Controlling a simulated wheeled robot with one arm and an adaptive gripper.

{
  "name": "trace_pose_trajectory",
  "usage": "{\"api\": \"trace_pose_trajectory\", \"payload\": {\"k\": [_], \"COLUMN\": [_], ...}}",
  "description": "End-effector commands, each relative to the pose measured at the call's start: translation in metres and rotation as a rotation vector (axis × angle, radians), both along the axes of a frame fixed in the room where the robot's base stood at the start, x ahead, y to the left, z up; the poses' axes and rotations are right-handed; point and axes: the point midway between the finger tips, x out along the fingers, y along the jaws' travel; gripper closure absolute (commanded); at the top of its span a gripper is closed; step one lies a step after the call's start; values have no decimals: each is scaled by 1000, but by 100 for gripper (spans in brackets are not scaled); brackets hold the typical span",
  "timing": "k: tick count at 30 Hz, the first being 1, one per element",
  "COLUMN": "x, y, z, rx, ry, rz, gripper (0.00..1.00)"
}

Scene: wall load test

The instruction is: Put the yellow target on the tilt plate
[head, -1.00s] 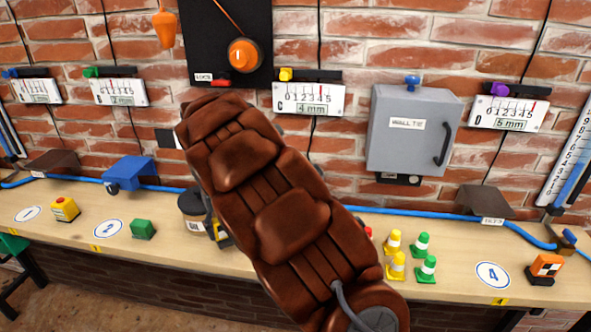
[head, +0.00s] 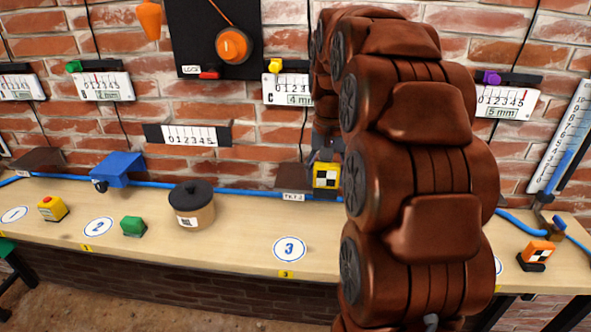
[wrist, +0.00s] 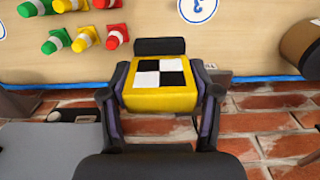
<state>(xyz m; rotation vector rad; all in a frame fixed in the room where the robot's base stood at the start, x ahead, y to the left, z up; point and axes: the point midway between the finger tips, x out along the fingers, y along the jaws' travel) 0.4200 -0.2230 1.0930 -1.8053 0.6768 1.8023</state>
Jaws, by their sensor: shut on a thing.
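The yellow target (head: 326,176) is a yellow block with a black-and-white checker face. My gripper (head: 328,155) is shut on it and holds it in front of the wall, close beside a dark brown sloped plate (head: 292,178) with a small label. In the wrist view the yellow target (wrist: 160,100) sits between the two fingers of my gripper (wrist: 161,92), checker face toward the camera. Whether it touches the plate cannot be told. Another brown plate (head: 37,160) and a blue one (head: 120,170) are mounted further left. My arm hides the wall to the right.
A lidded brown pot (head: 192,207) stands on the bench, left of spot 3 (head: 290,250). A blue hose (head: 250,192) runs along the wall. An orange target (head: 537,253) is at the right.

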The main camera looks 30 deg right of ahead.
Motion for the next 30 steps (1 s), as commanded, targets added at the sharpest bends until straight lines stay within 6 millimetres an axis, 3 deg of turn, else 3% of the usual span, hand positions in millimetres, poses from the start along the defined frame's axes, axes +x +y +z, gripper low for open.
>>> {"api": "trace_pose_trajectory", "payload": {"k": [18,30], "x": [90,136], "y": [-12,-17], "z": [-6,-12], "rx": [-1,0], "ry": [-2,3], "rz": [4,4], "gripper": [89,89]}}
